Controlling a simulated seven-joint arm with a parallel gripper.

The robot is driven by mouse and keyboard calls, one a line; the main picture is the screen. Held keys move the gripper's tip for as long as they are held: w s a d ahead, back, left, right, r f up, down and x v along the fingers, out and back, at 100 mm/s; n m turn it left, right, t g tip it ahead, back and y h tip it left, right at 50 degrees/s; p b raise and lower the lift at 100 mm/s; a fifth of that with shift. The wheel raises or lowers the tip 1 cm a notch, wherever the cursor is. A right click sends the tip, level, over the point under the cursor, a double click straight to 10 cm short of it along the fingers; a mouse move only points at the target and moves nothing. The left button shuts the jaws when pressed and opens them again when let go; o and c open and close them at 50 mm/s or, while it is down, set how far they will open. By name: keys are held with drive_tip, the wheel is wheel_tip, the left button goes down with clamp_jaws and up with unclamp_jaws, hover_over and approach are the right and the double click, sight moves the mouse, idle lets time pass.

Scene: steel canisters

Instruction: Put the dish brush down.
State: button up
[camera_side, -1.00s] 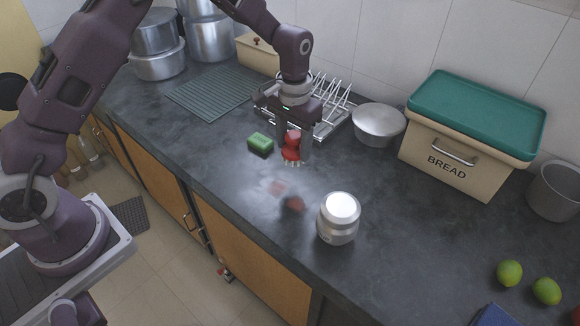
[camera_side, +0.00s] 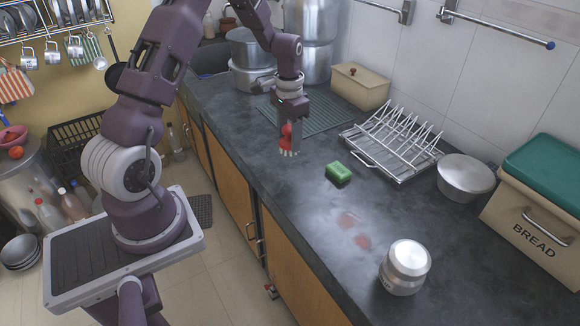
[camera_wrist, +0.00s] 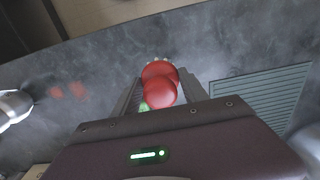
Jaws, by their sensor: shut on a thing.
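The dish brush (camera_side: 286,134) is red with pale bristles pointing down. My gripper (camera_side: 292,136) is shut on it, and it is upright over the counter (camera_side: 300,195), left of the green sponge (camera_side: 338,173) and close to the ribbed drain mat (camera_side: 318,113). I cannot tell whether the bristles touch the counter. In the wrist view the red top of the brush (camera_wrist: 160,87) sits between the fingers, and the ribbed mat (camera_wrist: 262,98) lies to the right.
Two red stains (camera_side: 363,242) mark the counter. A steel canister (camera_side: 405,267) stands near the front edge. A wire dish rack (camera_side: 392,145), metal bowl (camera_side: 465,177) and bread box (camera_side: 530,225) line the wall. Counter between brush and stains is clear.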

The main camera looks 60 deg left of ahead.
wheel_tip(320, 180, down, 8)
drive_tip(key=shift+r, duration=0.15)
drive_tip(key=o, duration=1.3)
